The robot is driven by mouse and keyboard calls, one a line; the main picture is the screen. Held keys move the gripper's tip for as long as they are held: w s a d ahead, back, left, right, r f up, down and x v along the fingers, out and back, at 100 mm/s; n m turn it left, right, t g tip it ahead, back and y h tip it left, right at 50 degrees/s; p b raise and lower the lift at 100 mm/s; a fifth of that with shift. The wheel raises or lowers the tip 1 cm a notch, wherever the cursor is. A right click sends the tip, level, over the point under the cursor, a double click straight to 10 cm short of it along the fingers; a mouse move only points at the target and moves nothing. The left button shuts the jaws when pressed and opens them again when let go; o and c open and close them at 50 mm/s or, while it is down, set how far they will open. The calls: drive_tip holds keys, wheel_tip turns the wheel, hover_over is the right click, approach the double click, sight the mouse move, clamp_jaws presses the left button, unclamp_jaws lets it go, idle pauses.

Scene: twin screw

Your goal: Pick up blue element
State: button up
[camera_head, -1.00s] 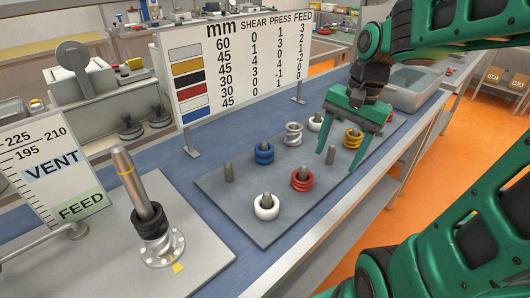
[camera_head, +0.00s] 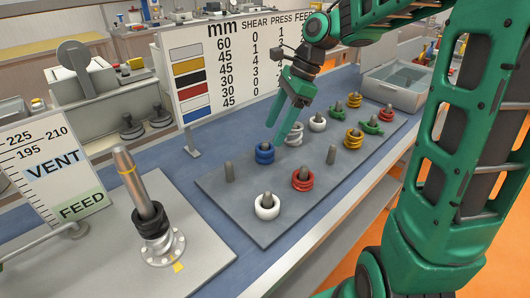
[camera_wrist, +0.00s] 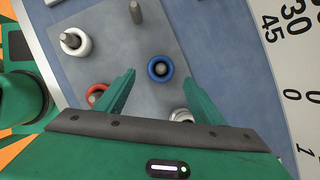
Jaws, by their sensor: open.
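The blue element (camera_head: 265,154) is a ribbed ring around a grey peg on the dark grey pegboard (camera_head: 245,211), near its back-left edge. In the wrist view the blue element (camera_wrist: 160,69) shows from above, ahead of and between the two fingers. My gripper (camera_head: 284,123) is open and empty, angled down just above and to the right of the blue element in the head view. In the wrist view my gripper (camera_wrist: 160,90) has its fingertips short of the ring, which they do not touch.
A silver element (camera_head: 293,138) stands close right of the blue one. A red element (camera_head: 302,180) and a white element (camera_head: 266,207) sit in front. A bare peg (camera_head: 229,172) is left. The sign board (camera_head: 235,72) stands behind. Yellow and green elements are farther right.

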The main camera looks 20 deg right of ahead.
sight(264, 148)
drive_tip(key=x, duration=0.8)
drive_tip(key=shift+w, duration=0.2)
drive_tip(key=c, duration=1.3)
